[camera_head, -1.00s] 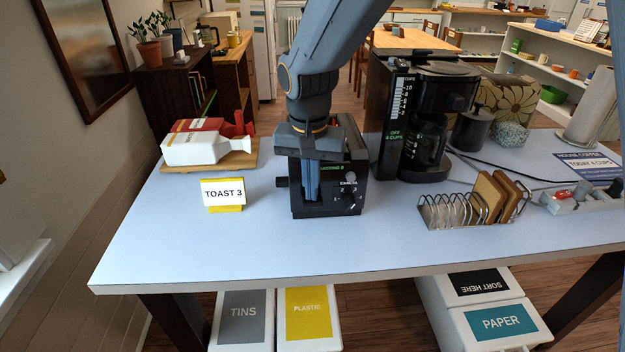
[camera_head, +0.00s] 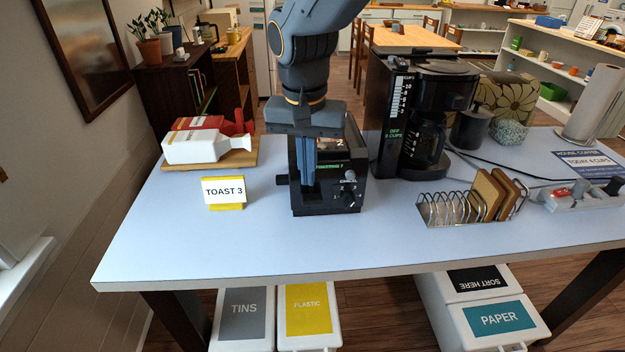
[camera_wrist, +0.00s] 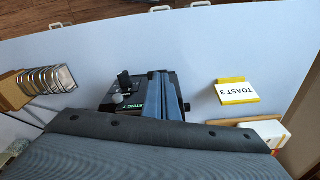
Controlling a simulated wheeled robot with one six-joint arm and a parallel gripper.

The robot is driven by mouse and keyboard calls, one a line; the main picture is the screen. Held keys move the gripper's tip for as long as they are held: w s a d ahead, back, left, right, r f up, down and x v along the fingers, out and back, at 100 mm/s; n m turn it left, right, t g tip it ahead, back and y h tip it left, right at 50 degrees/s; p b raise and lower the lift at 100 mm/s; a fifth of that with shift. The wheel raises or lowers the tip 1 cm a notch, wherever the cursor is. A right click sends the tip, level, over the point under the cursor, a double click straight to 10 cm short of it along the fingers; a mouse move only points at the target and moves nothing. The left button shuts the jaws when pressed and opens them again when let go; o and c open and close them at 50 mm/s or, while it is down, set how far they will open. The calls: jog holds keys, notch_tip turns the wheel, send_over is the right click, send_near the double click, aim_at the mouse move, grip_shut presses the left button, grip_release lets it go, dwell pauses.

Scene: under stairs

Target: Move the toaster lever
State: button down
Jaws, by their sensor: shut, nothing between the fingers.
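The black toaster (camera_head: 332,197) stands on the pale blue table, with lit green text that seems to read "TOASTING 7", a CANCEL button and a dial. It also shows in the wrist view (camera_wrist: 118,103). My gripper (camera_head: 308,182) points down, shut and empty, in front of the left part of the toaster's front face. In the wrist view, its fingers (camera_wrist: 160,78) overlap the toaster. A small black tab (camera_head: 282,180) sticks out at the toaster's left side. The front behind my fingers is hidden, so I cannot tell the lever's height or whether I touch it.
A "TOAST 3" card (camera_head: 224,191) stands to the left. A white bottle (camera_head: 205,148) lies on a wooden board behind it. A coffee maker (camera_head: 425,120) stands close on the right, and a toast rack (camera_head: 450,210) with toast is further right. The table front is clear.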

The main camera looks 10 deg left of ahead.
notch_tip(320, 180, up, 2)
jog(key=shift+s+r, duration=0.1)
jog(key=shift+r, duration=0.1)
